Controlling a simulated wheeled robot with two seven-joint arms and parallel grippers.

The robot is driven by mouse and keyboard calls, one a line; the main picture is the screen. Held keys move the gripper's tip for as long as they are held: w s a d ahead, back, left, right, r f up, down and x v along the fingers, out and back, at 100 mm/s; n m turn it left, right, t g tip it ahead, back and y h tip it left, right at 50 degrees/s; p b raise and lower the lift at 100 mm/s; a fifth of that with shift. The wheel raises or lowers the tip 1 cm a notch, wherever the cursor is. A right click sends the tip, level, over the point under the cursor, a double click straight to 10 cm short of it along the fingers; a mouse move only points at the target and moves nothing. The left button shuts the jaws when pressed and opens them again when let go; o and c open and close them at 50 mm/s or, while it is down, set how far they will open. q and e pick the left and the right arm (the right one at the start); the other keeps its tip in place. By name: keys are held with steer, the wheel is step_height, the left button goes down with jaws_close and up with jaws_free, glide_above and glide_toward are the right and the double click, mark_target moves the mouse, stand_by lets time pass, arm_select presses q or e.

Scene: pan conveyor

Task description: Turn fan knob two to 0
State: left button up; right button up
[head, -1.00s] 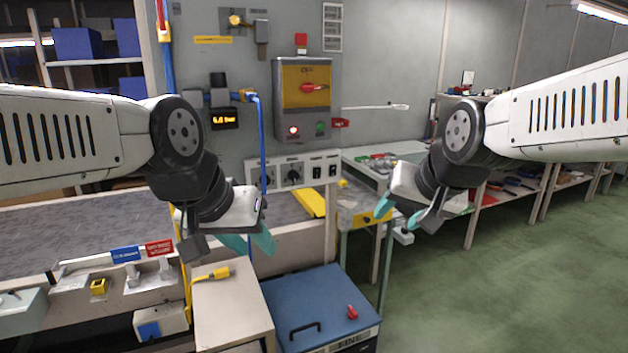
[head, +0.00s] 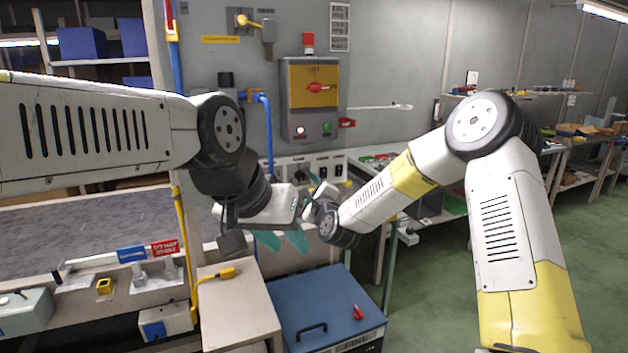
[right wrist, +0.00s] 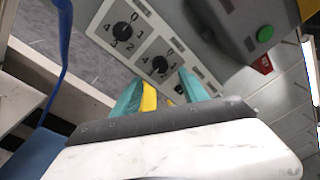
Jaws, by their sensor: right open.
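A pale control panel (head: 272,165) on the wall carries two black dial knobs and switches; the right arm partly hides it in the head view. In the right wrist view, one knob (right wrist: 123,30) is farther up the panel and the other knob (right wrist: 160,65), the one beside the switches, is just beyond my fingertips. Both dials have numbers from 0 to 4; their name labels are unreadable. My right gripper (right wrist: 161,90) is open and empty, pointed at the nearer knob and apart from it. My left gripper (head: 281,240) is open and empty, below the panel.
A grey and yellow box (head: 310,85) with a red handle hangs above the panel. A blue cabinet (head: 325,300) and a beige cabinet (head: 236,305) stand below. A grey conveyor belt (head: 90,225) lies left. The green floor (head: 430,300) is clear at right.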

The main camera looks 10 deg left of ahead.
mark_target(301, 177)
steer(key=x, duration=0.8)
steer(key=shift+s, duration=0.1)
steer(key=shift+c, duration=0.2)
jaws_close()
